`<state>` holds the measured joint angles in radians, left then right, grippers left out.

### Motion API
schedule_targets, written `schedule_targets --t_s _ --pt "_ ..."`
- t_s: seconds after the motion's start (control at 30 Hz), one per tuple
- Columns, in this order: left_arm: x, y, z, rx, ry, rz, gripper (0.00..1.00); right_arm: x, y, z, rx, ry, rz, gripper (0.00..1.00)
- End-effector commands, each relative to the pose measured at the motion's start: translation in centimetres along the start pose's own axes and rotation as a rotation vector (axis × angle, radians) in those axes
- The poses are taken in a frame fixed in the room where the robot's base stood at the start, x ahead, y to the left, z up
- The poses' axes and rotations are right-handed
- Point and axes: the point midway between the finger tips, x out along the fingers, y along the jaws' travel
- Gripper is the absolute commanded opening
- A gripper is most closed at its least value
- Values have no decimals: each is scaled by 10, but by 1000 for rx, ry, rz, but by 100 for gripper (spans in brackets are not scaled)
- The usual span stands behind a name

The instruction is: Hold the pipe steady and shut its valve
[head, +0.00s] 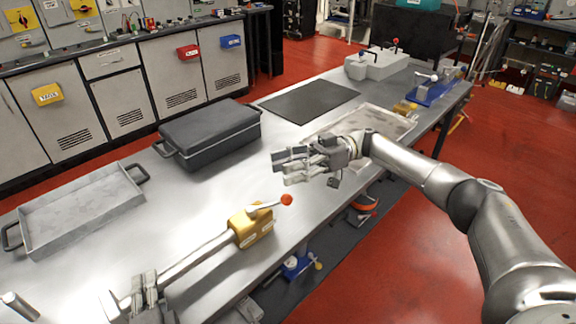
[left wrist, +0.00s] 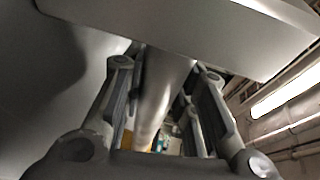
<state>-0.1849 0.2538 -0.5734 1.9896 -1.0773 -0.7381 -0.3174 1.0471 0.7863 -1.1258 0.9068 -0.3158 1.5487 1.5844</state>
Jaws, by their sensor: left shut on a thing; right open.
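The pipe (head: 196,258) is a grey metal bar lying along the front of the steel table. Its valve (head: 250,228) is a yellow block at the pipe's right end, with a lever (head: 266,206) ending in a red knob. The lever points up and right. My left gripper (head: 145,288) is shut on the pipe near its lower left end. In the left wrist view the pipe (left wrist: 160,88) runs between the two fingers. My right gripper (head: 290,167) is open and empty above the table, up and right of the valve, apart from the lever.
On the table (head: 205,205) are a grey tray (head: 85,215), a dark lidded case (head: 210,135), a black mat (head: 308,101) and another tray (head: 395,122) behind my right arm. A grey box (head: 378,64) and a blue vise-like device (head: 432,90) stand at the far end.

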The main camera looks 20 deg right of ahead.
Motion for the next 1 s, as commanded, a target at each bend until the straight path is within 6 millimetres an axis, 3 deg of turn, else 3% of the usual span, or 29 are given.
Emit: schedule_targets --t_s 0.03,0.17,0.2,0.4,0.77,1.0 --pt "-2 12 2 5 -5 23 0 0 0 0 0 0 0 49" --pt "-2 12 2 5 -5 23 0 0 0 0 0 0 0 49" --pt "-2 12 2 5 -5 23 28 0 0 0 0 0 0 49" --pt "-1 10 2 5 -4 19 52 0 0 1 0 0 0 49" --pt "-2 7 1 4 -4 13 52 0 0 0 0 0 0 49" --pt "-26 6 1 2 -2 14 52 0 0 0 0 0 0 49"
